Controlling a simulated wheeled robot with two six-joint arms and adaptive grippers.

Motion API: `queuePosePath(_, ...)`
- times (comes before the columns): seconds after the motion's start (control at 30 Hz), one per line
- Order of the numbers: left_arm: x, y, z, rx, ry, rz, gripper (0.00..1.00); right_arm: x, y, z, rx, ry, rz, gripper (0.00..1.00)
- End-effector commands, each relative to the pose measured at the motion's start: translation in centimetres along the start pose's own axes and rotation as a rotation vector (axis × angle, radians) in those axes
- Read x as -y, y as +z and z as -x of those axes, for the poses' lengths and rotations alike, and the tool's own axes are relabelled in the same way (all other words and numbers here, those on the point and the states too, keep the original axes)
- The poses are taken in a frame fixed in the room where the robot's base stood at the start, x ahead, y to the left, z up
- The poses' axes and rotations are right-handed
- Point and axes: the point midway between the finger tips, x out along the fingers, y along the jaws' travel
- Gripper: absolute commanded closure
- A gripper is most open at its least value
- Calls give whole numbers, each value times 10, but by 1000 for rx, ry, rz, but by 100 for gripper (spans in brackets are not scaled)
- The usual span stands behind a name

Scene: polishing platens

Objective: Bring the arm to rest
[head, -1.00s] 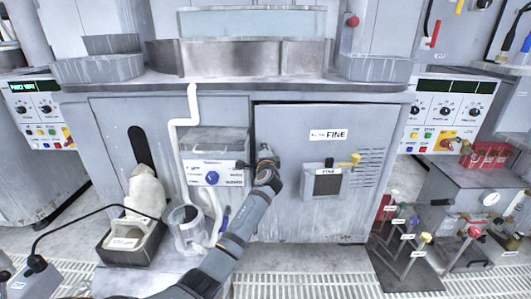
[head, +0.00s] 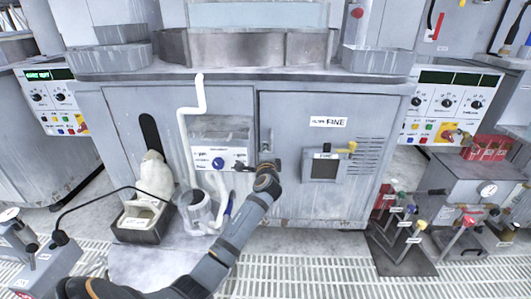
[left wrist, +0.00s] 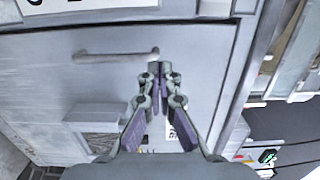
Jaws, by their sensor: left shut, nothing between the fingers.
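My left arm reaches up from the bottom of the head view. A bar handle (left wrist: 115,55) on a grey panel lies just left of the fingertips in that view. I cannot tell whether the fingers touch the panel. My right gripper is not in view.
A control box with a blue knob (head: 219,160), a clear jug (head: 195,210) and a black tray (head: 141,226) stand left of the arm. Open grating (head: 330,275) runs along the front.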

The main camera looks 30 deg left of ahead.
Motion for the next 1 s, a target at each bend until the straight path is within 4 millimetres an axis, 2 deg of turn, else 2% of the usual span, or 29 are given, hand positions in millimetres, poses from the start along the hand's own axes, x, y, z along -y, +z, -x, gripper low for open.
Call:
queuePosePath(0.1,3,1,24,-2,-1,2,100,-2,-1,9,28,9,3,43)
queuePosePath(0.23,2,2,40,-1,-1,2,100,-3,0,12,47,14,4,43)
queuePosePath(0.37,1,3,46,0,-2,2,100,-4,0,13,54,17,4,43)
queuePosePath(0.67,1,3,46,0,-2,2,100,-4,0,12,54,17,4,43)
queuePosePath(0.73,-6,4,49,-1,16,16,100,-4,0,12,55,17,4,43)
queuePosePath(0.77,-14,4,52,-1,36,31,100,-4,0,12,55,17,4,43)
queuePosePath(0.87,-62,10,77,5,165,135,100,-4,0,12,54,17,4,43)
queuePosePath(0.97,-132,18,125,34,377,298,100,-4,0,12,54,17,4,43)
queuePosePath(1.0,-159,22,149,56,471,366,100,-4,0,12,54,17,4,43)
